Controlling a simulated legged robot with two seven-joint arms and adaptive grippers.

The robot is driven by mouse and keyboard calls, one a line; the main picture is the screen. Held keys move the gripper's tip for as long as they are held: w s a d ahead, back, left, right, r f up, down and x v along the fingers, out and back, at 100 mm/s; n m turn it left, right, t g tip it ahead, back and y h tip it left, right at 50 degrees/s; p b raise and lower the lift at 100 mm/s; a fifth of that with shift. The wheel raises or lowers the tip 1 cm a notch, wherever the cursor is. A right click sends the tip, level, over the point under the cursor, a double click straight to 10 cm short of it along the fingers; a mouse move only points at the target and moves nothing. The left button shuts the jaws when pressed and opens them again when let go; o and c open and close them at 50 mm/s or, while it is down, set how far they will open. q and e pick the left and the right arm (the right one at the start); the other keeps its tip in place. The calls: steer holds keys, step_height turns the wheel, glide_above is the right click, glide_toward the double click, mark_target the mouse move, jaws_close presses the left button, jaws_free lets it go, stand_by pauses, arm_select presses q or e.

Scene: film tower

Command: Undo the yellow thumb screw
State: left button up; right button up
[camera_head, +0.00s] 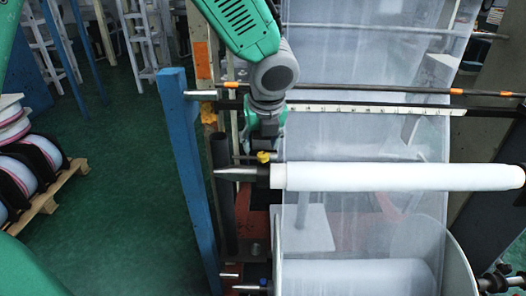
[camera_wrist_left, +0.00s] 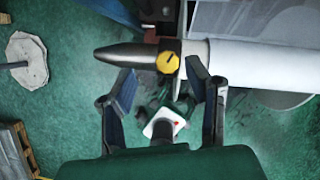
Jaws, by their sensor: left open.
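The yellow thumb screw (camera_head: 263,156) sits on the dark collar near the left end of the white roll's shaft. In the left wrist view the screw (camera_wrist_left: 168,62) is a round yellow knob with a dark slot mark, facing the camera. My left gripper (camera_head: 264,140) comes down from above, just over the screw. In the wrist view its two fingers are spread apart (camera_wrist_left: 160,74), one on each side of the screw, with nothing between them held. Whether either finger touches the screw or collar is unclear. My right gripper is not in view.
The white film roll (camera_head: 400,177) runs right from the collar; a grey pointed shaft end (camera_head: 235,172) sticks out left. A blue post (camera_head: 188,180) stands left of it. A ruler bar (camera_head: 370,110) crosses behind. Rolls on a wooden pallet (camera_head: 60,187) lie at far left.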

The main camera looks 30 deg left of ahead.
mark_target(264, 155)
arm_select(q)
steer(key=x, duration=0.3)
steer(key=shift+a, duration=0.3)
steer(key=shift+w+d+f, duration=0.1)
steer(key=shift+d+f, duration=0.05)
steer(key=shift+f, duration=0.15)
steer(key=shift+d+f, duration=0.15)
steer(key=shift+d, duration=1.2)
steer(key=shift+a, duration=0.35)
steer(key=c, duration=0.9)
steer(key=shift+a, duration=0.4)
jaws_close()
steer(key=shift+a, duration=0.3)
steer(key=shift+d, duration=0.3)
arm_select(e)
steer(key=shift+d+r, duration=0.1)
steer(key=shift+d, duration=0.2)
